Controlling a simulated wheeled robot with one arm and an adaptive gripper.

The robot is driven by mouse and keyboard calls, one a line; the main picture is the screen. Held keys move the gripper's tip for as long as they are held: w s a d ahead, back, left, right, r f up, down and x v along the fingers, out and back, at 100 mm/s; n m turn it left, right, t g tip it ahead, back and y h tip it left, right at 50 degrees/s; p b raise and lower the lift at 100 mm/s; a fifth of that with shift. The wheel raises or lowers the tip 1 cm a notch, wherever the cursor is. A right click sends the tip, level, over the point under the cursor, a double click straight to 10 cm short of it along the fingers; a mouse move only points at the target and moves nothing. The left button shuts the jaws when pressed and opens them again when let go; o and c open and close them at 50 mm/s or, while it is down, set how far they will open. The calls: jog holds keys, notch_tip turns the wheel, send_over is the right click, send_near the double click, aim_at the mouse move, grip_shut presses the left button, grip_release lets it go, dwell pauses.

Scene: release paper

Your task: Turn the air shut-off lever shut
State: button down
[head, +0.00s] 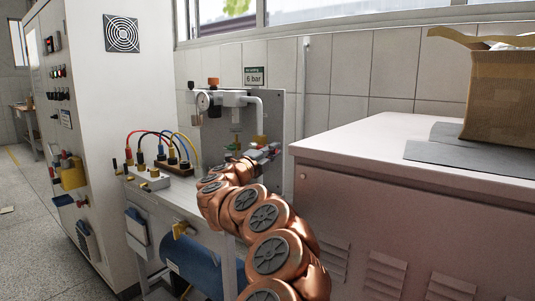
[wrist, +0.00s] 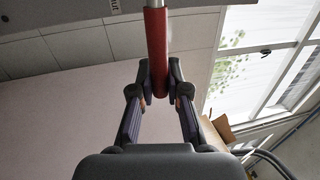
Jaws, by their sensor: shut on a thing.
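The lever is a red bar (wrist: 157,45) on a grey metal rod in the wrist view. It comes down from the top edge, and its lower end is between my fingers. My gripper (wrist: 160,84) has its dark fingers closed against both sides of the bar's end. In the head view my copper-coloured arm reaches up from the bottom to the air fittings on a grey panel (head: 272,108). The fingers and lever are small and crowded there, so their contact is not clear.
A pressure gauge (head: 203,101) and a 6 bar sign (head: 254,76) are near the panel. Coloured cables (head: 160,137) are left of my arm, above a blue tank (head: 190,262). A pale cabinet (head: 370,155) with a cardboard box (head: 500,95) stands close on the right.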

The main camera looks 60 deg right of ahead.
jog(key=shift+f, duration=0.2)
jog(key=c, duration=1.1)
grip_release()
jog(key=shift+r, duration=0.1)
jog(key=shift+c, duration=0.2)
jog(key=shift+a, duration=0.1)
jog(key=v, duration=1.2)
